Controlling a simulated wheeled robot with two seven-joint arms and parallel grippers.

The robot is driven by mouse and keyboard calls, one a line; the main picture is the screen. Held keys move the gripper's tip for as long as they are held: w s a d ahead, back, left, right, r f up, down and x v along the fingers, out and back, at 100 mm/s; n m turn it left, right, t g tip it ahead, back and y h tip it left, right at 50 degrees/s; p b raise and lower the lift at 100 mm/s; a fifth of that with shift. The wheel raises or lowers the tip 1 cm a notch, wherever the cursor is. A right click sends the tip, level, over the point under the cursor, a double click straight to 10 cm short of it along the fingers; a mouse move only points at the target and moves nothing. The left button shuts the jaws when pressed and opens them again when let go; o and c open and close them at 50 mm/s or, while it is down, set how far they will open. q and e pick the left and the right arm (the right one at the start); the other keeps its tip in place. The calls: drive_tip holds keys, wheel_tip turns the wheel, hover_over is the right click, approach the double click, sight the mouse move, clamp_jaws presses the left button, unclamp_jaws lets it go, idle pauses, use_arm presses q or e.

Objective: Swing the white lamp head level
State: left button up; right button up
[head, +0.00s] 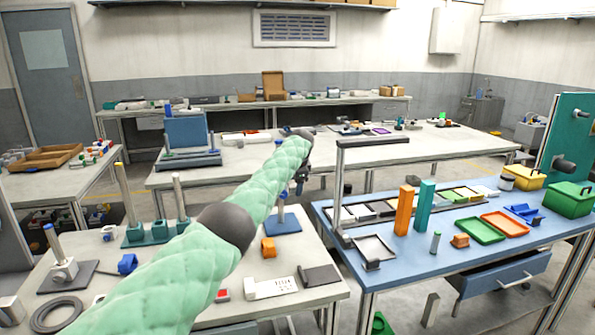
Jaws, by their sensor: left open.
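I cannot pick out a white lamp head for certain. I cannot tell whether this bar is the lamp head. My left arm, in a green quilted sleeve, reaches from the bottom left to the middle. My left gripper (302,184) is small and dark at its far end, open, left of the post and apart from it as seen here. The arm partly hides the gripper. My right gripper is not in view.
On the blue table stand an orange block (403,210), a teal block (424,206), a green tray (480,230) and an orange tray (506,224). The near pale table holds a blue-topped rod on a white block (63,268) and a dark ring (57,313).

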use_arm(q)
drive_tip(key=shift+s+d+r+b, duration=0.1)
drive_tip(key=shift+s+r+b, duration=0.1)
drive_tip(key=shift+r+b, duration=0.25)
drive_tip(key=shift+v, duration=2.2)
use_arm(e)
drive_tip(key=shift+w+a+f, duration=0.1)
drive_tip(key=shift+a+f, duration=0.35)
use_arm(q)
drive_tip(key=shift+c, duration=0.4)
